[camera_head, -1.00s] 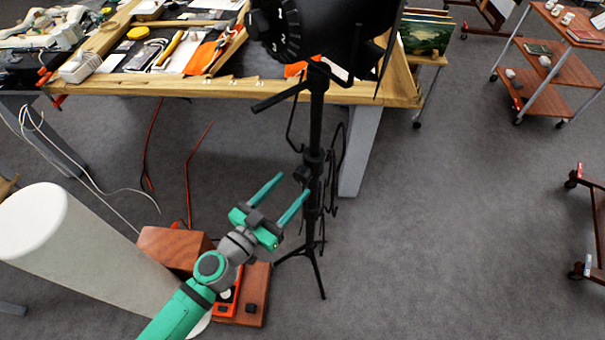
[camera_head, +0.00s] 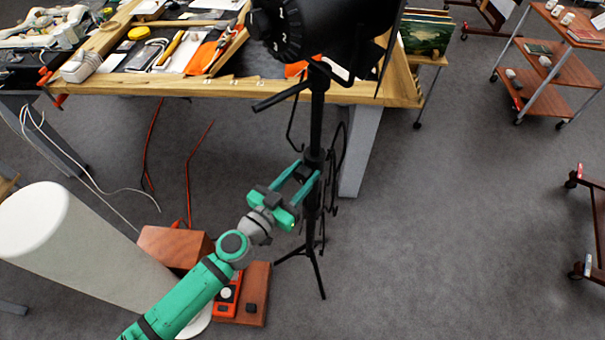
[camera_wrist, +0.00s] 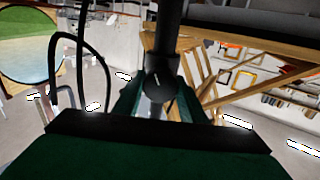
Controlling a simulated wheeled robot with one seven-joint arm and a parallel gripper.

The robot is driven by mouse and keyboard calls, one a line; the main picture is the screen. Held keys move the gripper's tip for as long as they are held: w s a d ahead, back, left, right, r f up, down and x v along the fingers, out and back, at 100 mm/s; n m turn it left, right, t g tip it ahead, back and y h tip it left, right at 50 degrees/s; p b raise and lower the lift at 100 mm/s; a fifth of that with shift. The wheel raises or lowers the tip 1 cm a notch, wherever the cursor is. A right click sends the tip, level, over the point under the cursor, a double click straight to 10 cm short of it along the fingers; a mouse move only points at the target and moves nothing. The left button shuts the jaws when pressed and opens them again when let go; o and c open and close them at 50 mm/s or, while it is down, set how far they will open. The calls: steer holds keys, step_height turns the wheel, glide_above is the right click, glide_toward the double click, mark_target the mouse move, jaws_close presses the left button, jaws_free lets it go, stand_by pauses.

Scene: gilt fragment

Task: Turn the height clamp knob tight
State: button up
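The height clamp knob (camera_wrist: 160,90) is a round dark knob with a short pale line on its face. It sits on the black stand's post (camera_wrist: 168,30). In the head view the stand (camera_head: 314,125) is upright, with its tripod legs on the floor. My gripper (camera_head: 309,168) is at the post's collar, its two teal fingers apart and pointing up at the post. In the wrist view the fingers (camera_wrist: 156,104) lie on either side of the knob, and I cannot tell whether they touch it. In the head view the fingers and post mostly hide the knob.
A black lamp head (camera_head: 310,30) tops the stand. A cluttered wooden table (camera_head: 210,87) is just behind. Black cable loops (camera_head: 338,150) hang beside the post. A white cylinder (camera_head: 85,250) and wooden box (camera_head: 175,247) stand at lower left.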

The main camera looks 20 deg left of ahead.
steer(key=c, duration=0.5)
steer(key=shift+o, duration=0.3)
steer(key=m, duration=0.6)
steer(key=shift+d, duration=0.2)
steer(key=m, duration=0.4)
steer(key=shift+f+m, duration=0.1)
steer(key=shift+m, duration=0.3)
steer(key=shift+f+m, duration=0.1)
steer(key=shift+m, duration=1.8)
